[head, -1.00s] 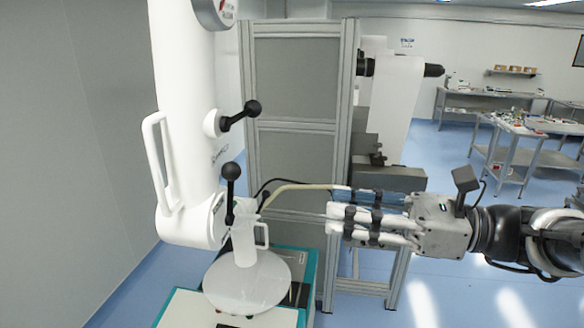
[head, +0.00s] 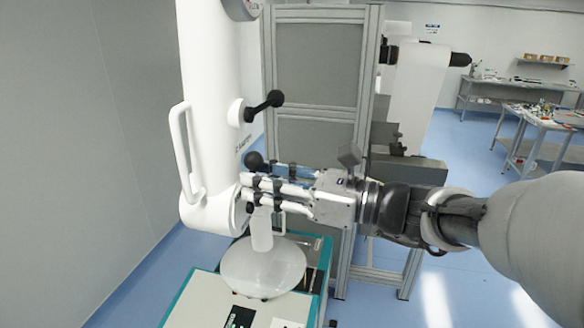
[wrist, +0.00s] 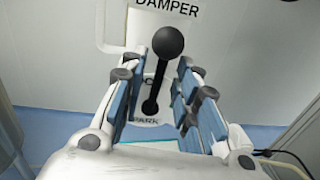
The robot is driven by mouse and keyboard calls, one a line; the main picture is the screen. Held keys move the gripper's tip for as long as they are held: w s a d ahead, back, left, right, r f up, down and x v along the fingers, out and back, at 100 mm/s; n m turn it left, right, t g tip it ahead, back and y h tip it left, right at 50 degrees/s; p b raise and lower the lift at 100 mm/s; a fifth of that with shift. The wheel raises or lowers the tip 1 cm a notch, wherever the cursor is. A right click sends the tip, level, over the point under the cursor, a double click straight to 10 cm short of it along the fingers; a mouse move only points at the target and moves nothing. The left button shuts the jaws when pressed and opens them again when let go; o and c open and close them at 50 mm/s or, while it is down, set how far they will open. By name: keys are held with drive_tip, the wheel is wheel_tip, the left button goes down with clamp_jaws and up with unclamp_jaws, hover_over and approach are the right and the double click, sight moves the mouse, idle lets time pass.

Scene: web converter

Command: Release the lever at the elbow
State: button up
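The elbow lever, a black rod with a ball knob (head: 254,161), stands upright at the lower end of the white machine arm (head: 210,110). In the wrist view the lever (wrist: 165,45) rises between my fingers, with lettering "DAMPER" above and "PARK" near its foot. My gripper (head: 255,190) reaches in from the right, its fingers at the lever just below the knob. In the wrist view my gripper (wrist: 158,95) is open, with blue-padded fingers on both sides of the lever and gaps visible. The lever's lower part is hidden in the head view by my fingers.
A second black-knobbed lever (head: 265,105) sits higher on the white arm. A white handle (head: 182,150) is on its left side. Below my gripper is a round translucent plate (head: 262,270) on a teal-edged machine. A grey framed panel (head: 315,80) stands behind.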

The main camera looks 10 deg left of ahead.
drive_tip(key=shift+a, duration=0.35)
drive_tip(key=shift+c, duration=0.3)
drive_tip(key=shift+w, duration=0.1)
clamp_jaws()
drive_tip(key=shift+r, duration=0.1)
